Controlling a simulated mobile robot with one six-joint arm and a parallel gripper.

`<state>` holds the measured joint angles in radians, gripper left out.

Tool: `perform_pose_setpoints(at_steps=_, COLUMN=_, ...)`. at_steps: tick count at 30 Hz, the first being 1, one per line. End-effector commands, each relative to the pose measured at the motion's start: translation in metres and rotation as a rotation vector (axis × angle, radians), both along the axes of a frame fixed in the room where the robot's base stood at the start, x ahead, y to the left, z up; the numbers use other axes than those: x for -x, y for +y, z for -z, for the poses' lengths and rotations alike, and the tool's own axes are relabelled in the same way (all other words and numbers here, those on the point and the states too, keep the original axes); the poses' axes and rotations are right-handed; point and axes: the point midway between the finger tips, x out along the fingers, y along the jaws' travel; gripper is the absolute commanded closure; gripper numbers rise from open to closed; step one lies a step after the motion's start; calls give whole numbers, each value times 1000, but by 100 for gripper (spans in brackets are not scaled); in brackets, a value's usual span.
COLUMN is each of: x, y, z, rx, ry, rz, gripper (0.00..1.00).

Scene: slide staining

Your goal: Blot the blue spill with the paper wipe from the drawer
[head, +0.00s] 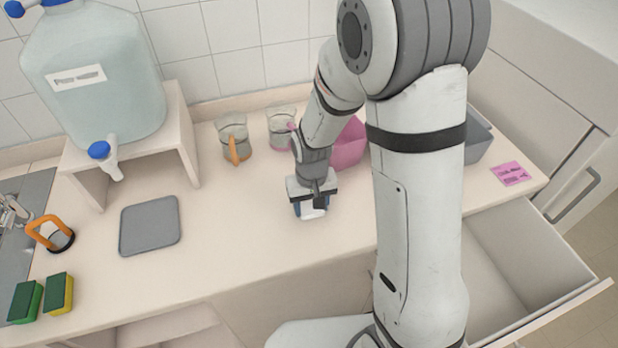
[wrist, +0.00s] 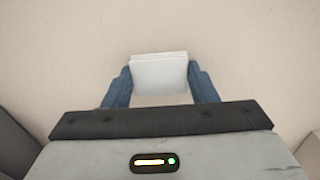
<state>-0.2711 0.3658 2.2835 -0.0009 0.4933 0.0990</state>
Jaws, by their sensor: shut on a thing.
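My gripper (head: 311,207) is over the middle of the counter, its fingers pointing down close to the surface. In the wrist view its two blue fingers (wrist: 160,84) are shut on a folded white paper wipe (wrist: 159,72), one finger at each side. I cannot tell whether the wipe touches the counter. The drawer (head: 515,255) at the lower right is pulled open, and its visible part is bare; my arm hides the rest. No blue spill shows in either view; it may be hidden under the gripper or behind my arm.
A grey mat (head: 150,225), two sponges (head: 42,298) and a large water container (head: 95,75) on a stand are to the left. Two beakers (head: 233,138) and a pink tray (head: 350,145) stand behind the gripper. A pink note (head: 511,174) lies at the right.

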Motion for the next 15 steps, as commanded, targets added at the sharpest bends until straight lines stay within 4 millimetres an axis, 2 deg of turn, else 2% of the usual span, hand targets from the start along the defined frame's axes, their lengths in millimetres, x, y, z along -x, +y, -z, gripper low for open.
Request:
perform_pose_setpoints(at_steps=1, x=-1, y=1, z=-16, rx=-2, ry=-5, rz=-1, gripper=73)
perform_pose_setpoints(at_steps=2, x=-1, y=1, z=-23, rx=-2, ry=-5, rz=-1, gripper=73)
perform_pose_setpoints(at_steps=15, x=0, y=2, z=-61, rx=0, ry=-2, rz=-2, gripper=73)
